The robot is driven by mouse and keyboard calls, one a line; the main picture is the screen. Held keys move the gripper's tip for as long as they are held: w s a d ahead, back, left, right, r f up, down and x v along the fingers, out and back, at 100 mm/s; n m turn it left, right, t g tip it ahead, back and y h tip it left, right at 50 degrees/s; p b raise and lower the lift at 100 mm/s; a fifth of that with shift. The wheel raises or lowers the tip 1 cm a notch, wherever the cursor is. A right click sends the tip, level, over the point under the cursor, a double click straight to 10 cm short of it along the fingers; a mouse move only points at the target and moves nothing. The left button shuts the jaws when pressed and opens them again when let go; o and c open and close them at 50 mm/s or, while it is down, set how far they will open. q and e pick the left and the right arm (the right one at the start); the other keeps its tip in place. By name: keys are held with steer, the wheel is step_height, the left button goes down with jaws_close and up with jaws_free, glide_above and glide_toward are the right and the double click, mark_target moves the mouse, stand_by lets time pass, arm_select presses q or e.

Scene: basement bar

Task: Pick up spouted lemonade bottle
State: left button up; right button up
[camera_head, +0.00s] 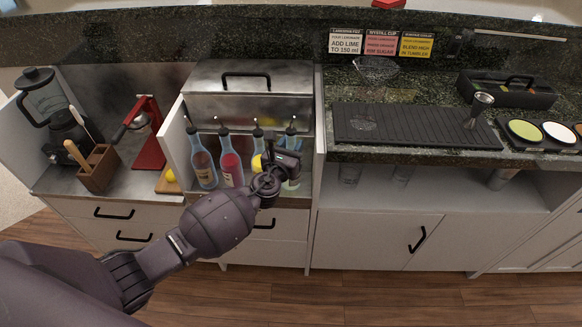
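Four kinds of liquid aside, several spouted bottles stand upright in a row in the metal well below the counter. From the left are one with orange-brown contents (203,167), one with red contents (231,168), one with yellow contents (257,162) that looks like the lemonade, and a pale one (292,183) at the right end. My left gripper (284,157) is at the right end of the row, in front of the yellow and pale bottles, partly hiding both. Its fingers are dark and small, so I cannot tell their opening or contact. My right gripper is not in view.
A metal ice bin (248,98) with a black handle stands behind the bottles. A red citrus press (149,147), a wooden utensil block (98,168) and a blender (62,117) are to the left. A black bar mat (415,126) lies on the raised counter to the right.

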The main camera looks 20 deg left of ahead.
mark_target(290, 130)
arm_select(q)
steer(key=c, duration=0.4)
jaws_close()
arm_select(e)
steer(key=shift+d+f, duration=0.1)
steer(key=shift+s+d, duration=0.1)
arm_select(q)
steer(key=shift+r, duration=0.1)
